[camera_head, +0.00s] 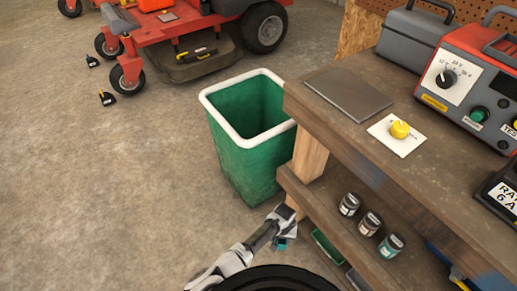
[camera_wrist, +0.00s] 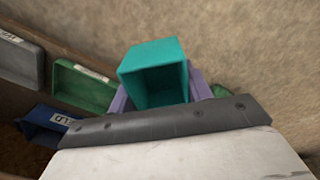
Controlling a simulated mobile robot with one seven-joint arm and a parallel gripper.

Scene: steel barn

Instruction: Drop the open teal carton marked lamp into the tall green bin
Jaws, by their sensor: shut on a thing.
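The teal carton (camera_wrist: 152,58) is open at one end and sits between my gripper's purple fingers in the wrist view. No lamp marking is visible on the sides I see. In the head view only a small teal bit of the carton (camera_head: 282,245) shows at my gripper (camera_head: 280,236), low beside the bench leg. The tall green bin (camera_head: 238,150) has a white rim and stands open on the floor, left of the bench. My gripper is shut on the carton, in front of the bin and below its rim in the picture.
The wooden bench (camera_head: 350,130) stands right of the bin, with several jars on its lower shelf. A red mower (camera_head: 170,30) stands behind; the floor at left is mostly clear.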

